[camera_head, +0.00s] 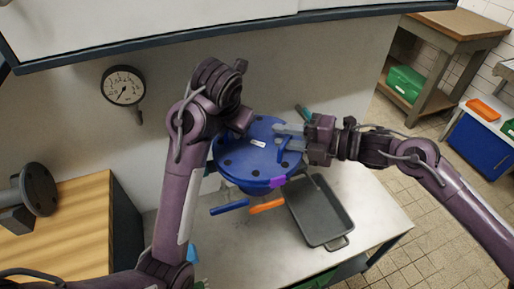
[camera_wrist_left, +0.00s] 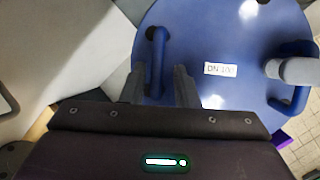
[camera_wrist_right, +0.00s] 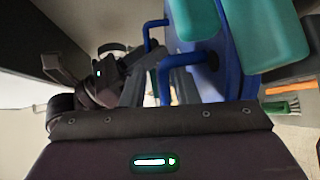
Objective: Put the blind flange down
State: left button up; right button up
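The blind flange (camera_head: 235,153) is a round blue disc with bolt holes, a white label and two blue bar handles. It is over the worktop, and I cannot tell whether it touches anything below. My left gripper (camera_head: 243,124) is at one handle, which stands between its fingers in the left wrist view (camera_wrist_left: 158,60). My right gripper (camera_head: 285,139) is shut on the other handle, at the flange's right side. The flange also shows nearly edge-on in the right wrist view (camera_wrist_right: 235,45). Its underside is mostly hidden.
The pale worktop (camera_head: 370,205) carries a dark tray (camera_head: 322,215), a blue-handled tool (camera_head: 229,207) and an orange-handled tool (camera_head: 267,205) close below the flange. A purple piece (camera_head: 278,182) shows at its rim. A gauge (camera_head: 123,87) is on the wall. The worktop's right end is clear.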

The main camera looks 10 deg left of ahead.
pick_arm(q)
jog(key=shift+o, duration=0.2)
pick_arm(e)
jog(key=shift+o, duration=0.2)
jog(key=shift+d, duration=0.15)
pick_arm(q)
jog(key=shift+a, duration=0.1)
pick_arm(e)
jog(key=shift+w+d, duration=0.15)
jog(key=shift+d, duration=0.3)
jog(key=v, duration=1.1)
jog(key=shift+s+r, duration=0.2)
jog(key=shift+s, duration=0.1)
